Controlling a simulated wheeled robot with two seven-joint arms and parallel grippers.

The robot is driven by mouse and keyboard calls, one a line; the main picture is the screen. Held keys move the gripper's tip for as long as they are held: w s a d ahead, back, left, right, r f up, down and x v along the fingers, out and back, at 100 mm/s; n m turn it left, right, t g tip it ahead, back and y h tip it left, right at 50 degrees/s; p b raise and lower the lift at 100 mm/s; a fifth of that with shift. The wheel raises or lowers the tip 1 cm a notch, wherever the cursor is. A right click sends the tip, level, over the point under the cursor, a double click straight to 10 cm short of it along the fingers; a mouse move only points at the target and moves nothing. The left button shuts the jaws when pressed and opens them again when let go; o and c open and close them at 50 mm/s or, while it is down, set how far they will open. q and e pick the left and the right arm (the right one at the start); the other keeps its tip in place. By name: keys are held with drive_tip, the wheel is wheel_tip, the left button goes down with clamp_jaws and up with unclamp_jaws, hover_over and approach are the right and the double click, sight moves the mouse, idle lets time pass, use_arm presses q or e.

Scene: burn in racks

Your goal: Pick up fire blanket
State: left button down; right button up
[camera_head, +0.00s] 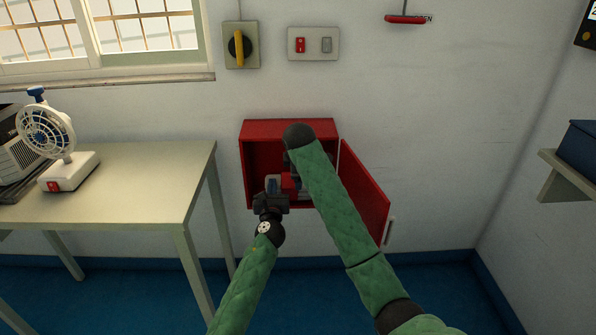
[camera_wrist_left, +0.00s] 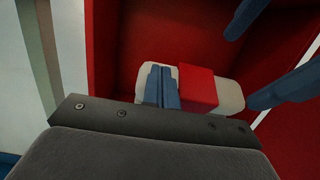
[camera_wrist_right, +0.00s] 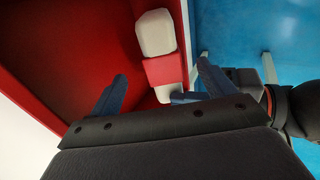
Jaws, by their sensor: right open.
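The fire blanket is a white roll with a red band, inside the open red cabinet (camera_head: 290,128). It shows in the left wrist view (camera_wrist_left: 198,88) and in the right wrist view (camera_wrist_right: 160,65). My right gripper (camera_wrist_right: 160,70) is open, its blue fingers on either side of the blanket; whether they touch it I cannot tell. In the head view my right forearm mostly hides that gripper and the blanket. My left gripper (camera_head: 272,183) is at the cabinet's lower front. Its blue fingers (camera_wrist_left: 162,86) are together, with nothing visible between them, in front of the blanket.
The cabinet door (camera_head: 362,195) hangs open to the right. A table (camera_head: 150,165) with a white fan (camera_head: 60,150) stands at the left. A shelf (camera_head: 565,175) with a blue box (camera_head: 582,145) is at the right. Switches (camera_head: 313,44) are on the wall above the cabinet.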

use_arm(q)
drive_tip(key=shift+f, duration=0.8)
use_arm(e)
hover_over(298, 199)
wheel_tip(298, 199, down, 10)
drive_tip(key=shift+s+f, duration=0.1)
drive_tip(key=shift+f, duration=0.15)
drive_tip(key=shift+a, duration=0.1)
drive_tip(key=c, duration=1.4)
use_arm(q)
drive_tip(key=shift+r, duration=0.7)
use_arm(e)
drive_tip(key=shift+f, duration=0.15)
